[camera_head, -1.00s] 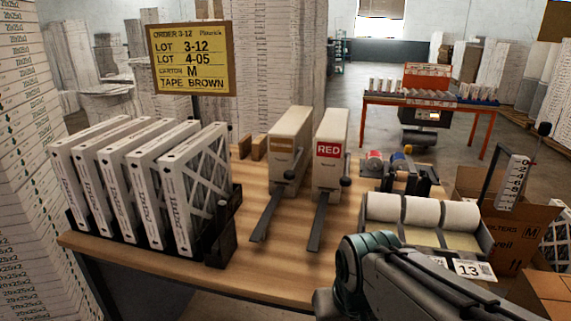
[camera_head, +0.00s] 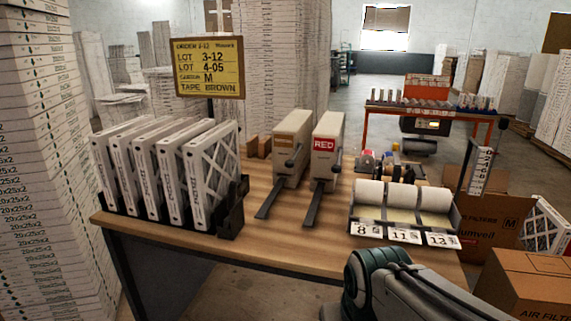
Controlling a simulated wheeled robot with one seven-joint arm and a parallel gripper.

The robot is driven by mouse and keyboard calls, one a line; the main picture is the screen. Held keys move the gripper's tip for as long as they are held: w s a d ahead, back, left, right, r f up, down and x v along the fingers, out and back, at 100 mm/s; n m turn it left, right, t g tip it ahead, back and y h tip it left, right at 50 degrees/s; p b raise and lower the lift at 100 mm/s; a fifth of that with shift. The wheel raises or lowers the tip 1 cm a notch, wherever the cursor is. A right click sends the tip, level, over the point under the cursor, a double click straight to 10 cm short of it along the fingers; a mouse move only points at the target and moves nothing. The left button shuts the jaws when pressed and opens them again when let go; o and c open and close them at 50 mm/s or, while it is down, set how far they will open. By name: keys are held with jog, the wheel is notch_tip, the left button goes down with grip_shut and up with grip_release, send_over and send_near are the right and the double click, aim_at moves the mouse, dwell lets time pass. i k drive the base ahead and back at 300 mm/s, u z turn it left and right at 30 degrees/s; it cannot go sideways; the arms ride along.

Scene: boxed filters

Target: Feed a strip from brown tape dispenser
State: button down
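The brown tape dispenser (camera_head: 291,148) is a tall beige box with a brown label on its front, on the wooden table. It has a dark side lever (camera_head: 291,162) and a dark flat tongue (camera_head: 268,203) pointing toward me. I see no tape strip on the tongue. The red tape dispenser (camera_head: 326,147), labelled RED, stands just to its right with a similar lever and tongue. A yellow order sign (camera_head: 209,68) behind reads TAPE BROWN. My arm shows at the bottom right, apart from both dispensers; my gripper is out of view.
A rack (camera_head: 235,222) of upright boxed filters stands at the table's left. White label rolls (camera_head: 401,195) with cards 8, 11 and what looks like 13 stand at the right. Cartons (camera_head: 532,280) lie at the far right. Bare wood (camera_head: 290,240) lies before the dispensers.

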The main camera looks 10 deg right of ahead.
aim_at(288, 163)
jog(key=u, duration=0.3)
jog(key=i, duration=1.3)
jog(key=z, duration=0.95)
